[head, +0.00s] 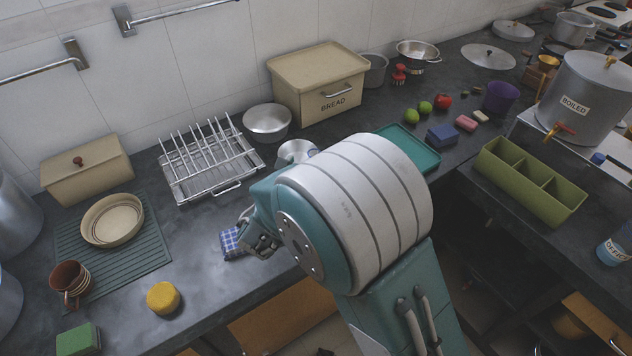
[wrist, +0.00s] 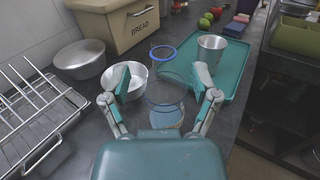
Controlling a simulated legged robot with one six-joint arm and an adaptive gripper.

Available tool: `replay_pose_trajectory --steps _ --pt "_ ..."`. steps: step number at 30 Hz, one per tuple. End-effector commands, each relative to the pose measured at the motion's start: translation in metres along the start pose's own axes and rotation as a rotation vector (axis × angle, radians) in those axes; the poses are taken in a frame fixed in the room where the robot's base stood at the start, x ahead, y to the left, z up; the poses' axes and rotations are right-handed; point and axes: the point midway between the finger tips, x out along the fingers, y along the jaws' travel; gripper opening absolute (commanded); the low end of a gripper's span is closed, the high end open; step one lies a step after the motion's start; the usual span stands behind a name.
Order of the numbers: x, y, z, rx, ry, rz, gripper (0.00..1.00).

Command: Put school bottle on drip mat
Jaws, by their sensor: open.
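The drip mat (head: 138,248) is a dark green ribbed mat at the left of the counter in the head view. A beige bowl (head: 112,220) and a brown mug (head: 70,280) stand on it. In the wrist view my gripper (wrist: 163,80) is open, its fingers spread either side of clear vessel outlines (wrist: 165,92) with a blue ring (wrist: 163,52) beyond. No school label is readable, so I cannot tell whether this is the school bottle. In the head view my gripper (head: 260,243) is beside my large arm joint, which hides the counter behind it.
A dish rack (head: 210,165), metal bowl (head: 267,122) and bread bin (head: 318,85) line the back. A teal tray (wrist: 232,80) holds a steel cup (wrist: 211,48). A yellow round item (head: 163,298) and green block (head: 78,340) sit near the mat.

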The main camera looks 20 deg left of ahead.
Motion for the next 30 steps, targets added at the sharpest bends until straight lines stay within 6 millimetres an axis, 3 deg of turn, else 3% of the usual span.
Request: replay_pose_trajectory --steps 12,21,22,24,27,30 --pt "0.051 -0.004 -0.003 0.000 0.001 -0.002 0.78" --pt "0.057 -0.003 -0.003 0.001 0.001 0.000 0.78" --pt "0.057 -0.003 -0.003 0.001 0.001 0.000 0.69" --pt "0.057 -0.003 -0.003 0.001 0.001 0.000 0.38" --pt "0.056 -0.003 -0.003 0.001 0.001 0.000 0.00" --pt "0.056 -0.003 -0.003 0.001 0.001 -0.001 0.00"
